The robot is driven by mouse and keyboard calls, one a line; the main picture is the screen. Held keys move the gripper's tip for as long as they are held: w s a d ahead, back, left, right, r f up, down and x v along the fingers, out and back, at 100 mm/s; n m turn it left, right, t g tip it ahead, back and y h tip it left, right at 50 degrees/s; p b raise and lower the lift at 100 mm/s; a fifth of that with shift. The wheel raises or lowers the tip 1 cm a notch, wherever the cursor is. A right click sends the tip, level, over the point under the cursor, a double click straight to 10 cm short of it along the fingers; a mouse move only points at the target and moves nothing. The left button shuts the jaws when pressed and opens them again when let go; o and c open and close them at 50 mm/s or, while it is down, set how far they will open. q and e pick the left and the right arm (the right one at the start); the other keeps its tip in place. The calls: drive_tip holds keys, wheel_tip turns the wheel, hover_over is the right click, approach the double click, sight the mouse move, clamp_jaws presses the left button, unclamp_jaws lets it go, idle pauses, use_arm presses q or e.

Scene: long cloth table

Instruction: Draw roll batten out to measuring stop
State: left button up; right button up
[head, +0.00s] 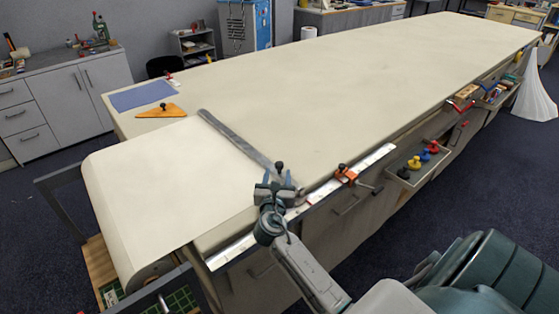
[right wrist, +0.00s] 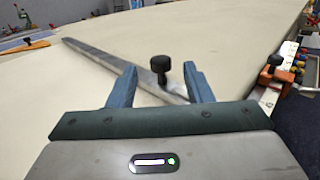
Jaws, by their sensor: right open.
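The grey metal batten (head: 236,138) lies across the cloth near the left end of the table, at the front edge of the drawn sheet (head: 145,185). Its black knob (head: 279,165) stands upright at the near end. My right gripper (head: 277,180) is open at that end. In the right wrist view the knob (right wrist: 160,64) shows between the open fingertips (right wrist: 160,78), with no finger seen touching it. The orange measuring stop (head: 346,173) sits on the white rule (head: 378,157) along the near table edge, right of the gripper. My left gripper is out of view.
An orange set square (head: 160,111) and a blue mat (head: 142,95) lie at the far left. An open drawer with coloured knobs (head: 414,163) juts out at the near side. The long cloth table (head: 370,80) right of the batten is clear.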

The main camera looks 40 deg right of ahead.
sight(279, 167)
drive_tip(key=x, duration=0.5)
drive_tip(key=shift+w+d+f+p, duration=0.1)
drive_tip(key=shift+d+f+p, duration=0.15)
drive_tip(key=shift+p, duration=0.1)
drive_tip(key=shift+w+d+r, duration=0.1)
drive_tip(key=shift+w+d, duration=0.2)
drive_tip(key=shift+w, duration=0.15)
drive_tip(key=shift+c, duration=0.5)
